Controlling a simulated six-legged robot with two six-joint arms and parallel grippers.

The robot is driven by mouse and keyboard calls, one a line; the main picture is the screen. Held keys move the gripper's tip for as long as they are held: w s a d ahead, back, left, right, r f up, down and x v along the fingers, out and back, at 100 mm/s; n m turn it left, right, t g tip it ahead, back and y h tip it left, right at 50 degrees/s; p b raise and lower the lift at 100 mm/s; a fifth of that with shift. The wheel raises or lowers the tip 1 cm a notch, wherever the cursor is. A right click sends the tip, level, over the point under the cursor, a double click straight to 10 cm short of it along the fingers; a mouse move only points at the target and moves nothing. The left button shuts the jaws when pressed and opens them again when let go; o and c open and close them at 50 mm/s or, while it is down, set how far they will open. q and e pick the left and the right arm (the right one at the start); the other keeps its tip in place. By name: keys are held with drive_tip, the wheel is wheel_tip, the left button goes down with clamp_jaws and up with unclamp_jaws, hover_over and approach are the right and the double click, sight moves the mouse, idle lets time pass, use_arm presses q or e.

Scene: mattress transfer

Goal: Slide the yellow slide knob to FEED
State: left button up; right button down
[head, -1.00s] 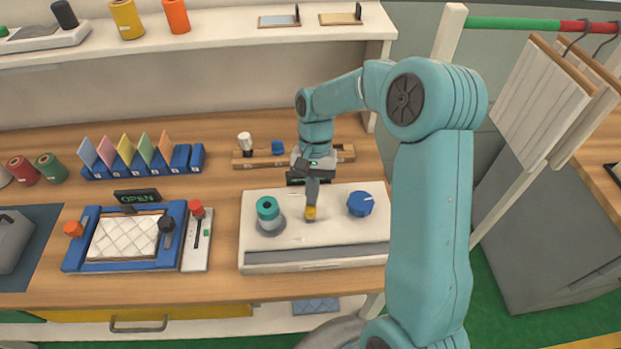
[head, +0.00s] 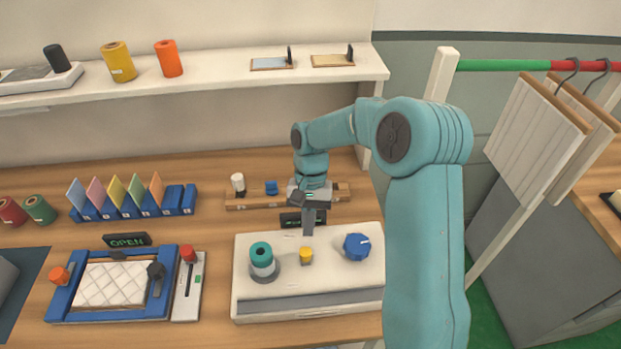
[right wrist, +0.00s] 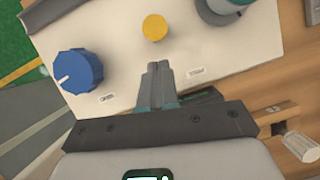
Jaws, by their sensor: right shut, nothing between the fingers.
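The yellow slide knob (head: 306,255) stands upright on the white machine panel (head: 340,277), between a teal-topped cylinder and a blue dial. It also shows in the right wrist view as a yellow disc (right wrist: 154,27). My right gripper (head: 308,232) is shut and empty, pointing down just behind the knob. In the right wrist view its closed fingertips (right wrist: 159,68) are a little apart from the knob. Two small labels are on the panel on either side of the fingers; I cannot read them surely. My left gripper is not in view.
The blue dial (head: 356,246) is right of the knob and the teal-topped cylinder (head: 262,262) left. A small dark display (head: 290,220) stands behind the panel. A blue frame (head: 62,301) with a red-knobbed slider (head: 187,285) lies further left.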

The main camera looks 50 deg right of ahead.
drive_tip(key=shift+w+d+r, duration=0.15)
drive_tip(key=b+v, duration=0.1)
drive_tip(key=v, duration=0.8)
drive_tip(key=shift+r, duration=0.45)
drive_tip(key=shift+d, duration=0.1)
